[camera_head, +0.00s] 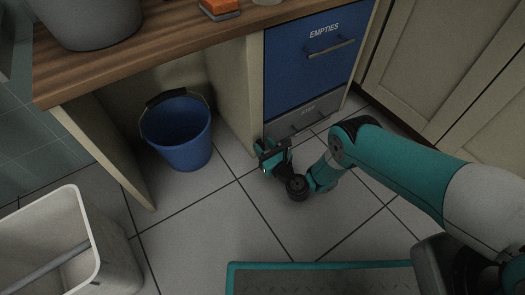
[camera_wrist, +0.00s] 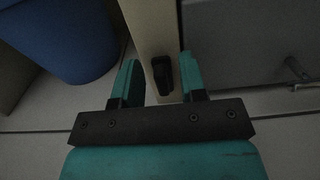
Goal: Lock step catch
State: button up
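The grey step front (camera_head: 301,118), labelled STEP, sits low in the cabinet under the blue drawer and looks closed. It also shows at the right of the wrist view (camera_wrist: 245,45). A small black catch (camera_wrist: 162,76) stands upright on the pale cabinet post (camera_wrist: 152,25) beside the step front. My gripper (camera_head: 270,148) is low at the foot of that post and hides the catch in the head view. In the wrist view my gripper (camera_wrist: 160,62) is open, one teal finger on each side of the catch. I see no clear contact.
A blue drawer front (camera_head: 310,60) marked EMPTIES is above the step. A blue bucket (camera_head: 180,135) stands under the counter to the left. A white bin (camera_head: 60,245) is at lower left and a teal-edged mat (camera_head: 320,266) at the bottom. Tiled floor between them is clear.

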jog(key=shift+w+a+b, duration=0.25)
jog(key=shift+w+b, duration=0.05)
jog(key=shift+w, duration=0.05)
grip_shut()
